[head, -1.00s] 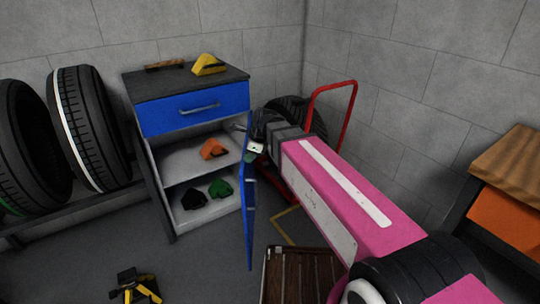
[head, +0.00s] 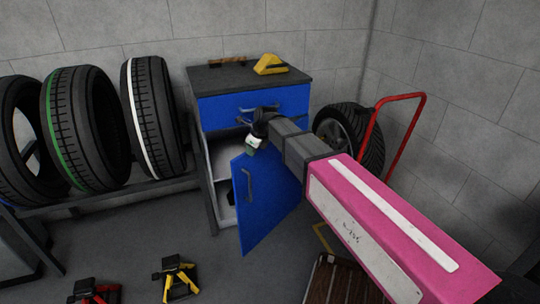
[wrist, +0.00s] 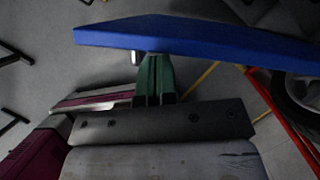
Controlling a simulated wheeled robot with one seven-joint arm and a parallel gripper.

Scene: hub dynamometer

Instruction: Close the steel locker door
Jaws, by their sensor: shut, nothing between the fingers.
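The steel locker is a cabinet with a dark top (head: 225,78) and a blue drawer. Its blue door (head: 268,205) is hinged on the right and stands partly open, with a handle (head: 249,185) on its outer face. A gap at the left shows the pale interior (head: 223,180). My gripper (head: 251,148) is at the door's upper edge, partly hidden by my wrist. In the wrist view my green fingers (wrist: 155,75) are together at the blue door's edge (wrist: 200,38), empty. Whether they touch it is unclear.
Tyres (head: 80,130) stand on a rack to the left. A red hand truck (head: 385,140) with a tyre (head: 350,138) is to the right. Yellow (head: 180,278) and red (head: 95,292) stands sit on the floor. A brown slatted crate (head: 340,282) lies in front.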

